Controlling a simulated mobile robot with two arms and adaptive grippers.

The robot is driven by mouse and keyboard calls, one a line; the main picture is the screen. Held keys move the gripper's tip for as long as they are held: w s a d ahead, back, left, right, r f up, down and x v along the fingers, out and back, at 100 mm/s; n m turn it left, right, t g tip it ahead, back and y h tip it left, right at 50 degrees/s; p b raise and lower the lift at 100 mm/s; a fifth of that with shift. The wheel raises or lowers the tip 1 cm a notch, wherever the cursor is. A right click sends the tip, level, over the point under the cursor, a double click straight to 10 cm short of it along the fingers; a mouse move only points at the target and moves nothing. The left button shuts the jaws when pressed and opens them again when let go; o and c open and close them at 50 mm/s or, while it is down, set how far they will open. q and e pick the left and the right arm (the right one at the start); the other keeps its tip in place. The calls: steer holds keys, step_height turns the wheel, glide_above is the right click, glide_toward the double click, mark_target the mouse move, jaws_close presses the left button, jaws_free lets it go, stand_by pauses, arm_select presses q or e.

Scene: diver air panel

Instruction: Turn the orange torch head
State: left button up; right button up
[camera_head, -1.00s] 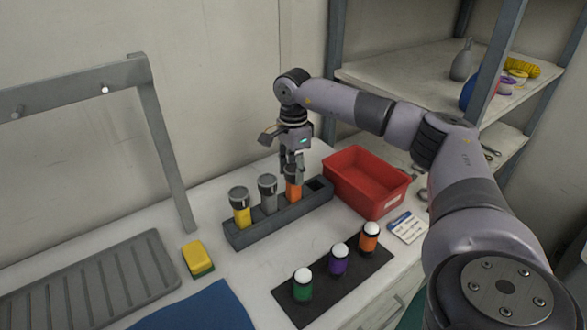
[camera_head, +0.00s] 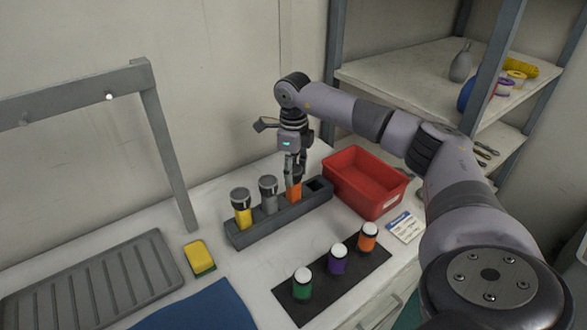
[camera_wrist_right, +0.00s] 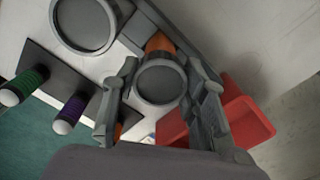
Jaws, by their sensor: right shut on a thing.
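The orange torch (camera_head: 294,193) stands upright in the dark grey rack, next to the grey torch (camera_head: 269,195) and the yellow torch (camera_head: 242,207). My right gripper (camera_head: 294,172) comes down from above and is shut on the orange torch's head. In the right wrist view the round dark head (camera_wrist_right: 160,82) sits between the two fingers, with a bit of the orange body (camera_wrist_right: 160,43) behind it. In the head view the fingers mostly hide the head. My left gripper is not in view.
The rack (camera_head: 247,236) has an empty socket at its right end. A red bin (camera_head: 383,203) stands close to the right of it. A dark mat (camera_head: 350,281) with green, purple and orange white-topped items lies in front. A yellow sponge (camera_head: 198,256) lies left.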

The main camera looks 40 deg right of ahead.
mark_target(293, 169)
steer(key=m, duration=0.4)
steer(key=shift+p, duration=0.3)
stand_by(0.5)
stand_by(1.0)
steer(key=o, duration=1.2)
step_height(293, 169, up, 12)
